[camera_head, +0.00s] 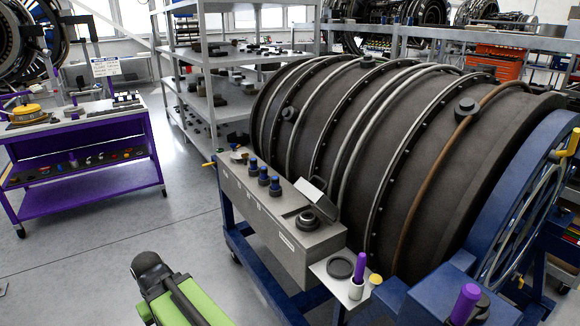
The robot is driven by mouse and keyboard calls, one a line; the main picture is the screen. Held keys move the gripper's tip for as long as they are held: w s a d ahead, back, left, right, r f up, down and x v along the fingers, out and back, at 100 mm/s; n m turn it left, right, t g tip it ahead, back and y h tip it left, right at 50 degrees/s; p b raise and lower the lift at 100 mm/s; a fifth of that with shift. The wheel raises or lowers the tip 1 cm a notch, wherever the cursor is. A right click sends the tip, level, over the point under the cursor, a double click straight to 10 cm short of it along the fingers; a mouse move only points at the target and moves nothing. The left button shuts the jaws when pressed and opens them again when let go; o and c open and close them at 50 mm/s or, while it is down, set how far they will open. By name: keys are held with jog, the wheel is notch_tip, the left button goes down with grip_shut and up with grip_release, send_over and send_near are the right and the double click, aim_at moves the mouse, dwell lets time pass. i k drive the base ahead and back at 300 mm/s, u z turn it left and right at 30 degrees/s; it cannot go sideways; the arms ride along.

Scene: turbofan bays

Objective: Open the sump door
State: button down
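A long grey box (268,222), perhaps the sump, runs along the near side of the dark engine casing (340,130). On its top, near the right end, is a round dark port or cap (307,221). A small pale rectangular flap (311,190) stands tilted just behind it; I cannot tell for sure whether this is the sump door. Several blue-topped fittings (264,177) stand on the box to the left. A green and black part of my arm (178,296) shows at the bottom, left of and apart from the box. No gripper fingers show.
A blue stand (268,272) carries the engine. A small shelf (338,268) at the box's right end holds a black ring (340,267) and a purple-handled tool (359,269). A purple cart (90,192) stands left, grey shelving (215,62) behind. Floor between cart and stand is clear.

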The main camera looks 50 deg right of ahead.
aim_at(317, 197)
jog(key=i, duration=1.05)
jog(key=u, duration=0.05)
